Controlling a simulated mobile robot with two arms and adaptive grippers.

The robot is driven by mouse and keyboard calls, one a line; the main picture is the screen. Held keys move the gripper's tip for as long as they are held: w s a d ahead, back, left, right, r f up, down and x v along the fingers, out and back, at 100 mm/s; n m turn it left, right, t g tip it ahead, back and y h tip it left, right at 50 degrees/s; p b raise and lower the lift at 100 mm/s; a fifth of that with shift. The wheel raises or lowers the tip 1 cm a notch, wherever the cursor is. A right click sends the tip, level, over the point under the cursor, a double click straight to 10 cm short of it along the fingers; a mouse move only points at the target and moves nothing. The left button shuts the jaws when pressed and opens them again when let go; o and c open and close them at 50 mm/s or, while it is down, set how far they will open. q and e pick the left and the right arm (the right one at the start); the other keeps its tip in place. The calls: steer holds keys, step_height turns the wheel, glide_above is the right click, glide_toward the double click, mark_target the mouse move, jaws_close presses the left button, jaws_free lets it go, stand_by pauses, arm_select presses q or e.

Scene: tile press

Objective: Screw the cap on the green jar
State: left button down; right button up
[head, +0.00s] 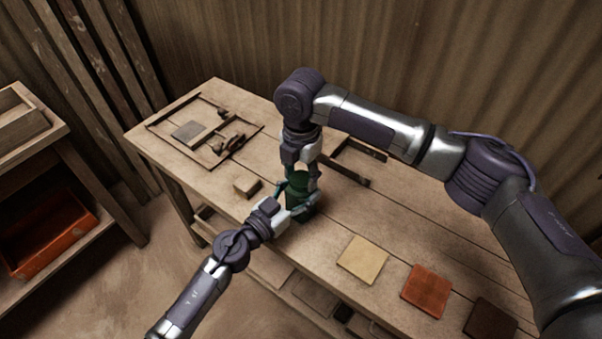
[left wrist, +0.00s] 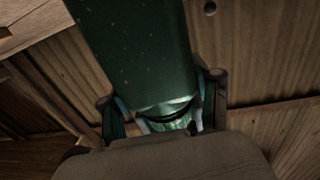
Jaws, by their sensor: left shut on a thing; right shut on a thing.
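The green jar (head: 299,190) stands upright near the middle of the wooden workbench. My left gripper (head: 291,204) comes in low from the front left and is shut around the jar's side. In the left wrist view the jar (left wrist: 140,50) fills the upper middle, between the fingers of my left gripper (left wrist: 165,118). My right gripper (head: 302,174) points straight down over the jar and is shut at its top. The cap is hidden between the right fingers, so I cannot see how it sits on the jar.
The workbench (head: 400,225) holds a small wood block (head: 247,187) left of the jar. Beige (head: 362,259), orange-red (head: 427,291) and dark brown (head: 491,318) tiles lie to the front right. A frame with metal parts (head: 205,130) lies at the back left. An orange bin (head: 50,240) sits on a side shelf.

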steer(key=m, duration=0.4)
steer(key=shift+m, duration=0.4)
steer(key=m, duration=1.4)
steer(key=shift+f, duration=0.1)
steer(key=m, duration=0.5)
steer(key=shift+m, duration=0.3)
steer(key=o, duration=1.4)
steer(key=shift+c, duration=0.2)
step_height(320, 180, up, 12)
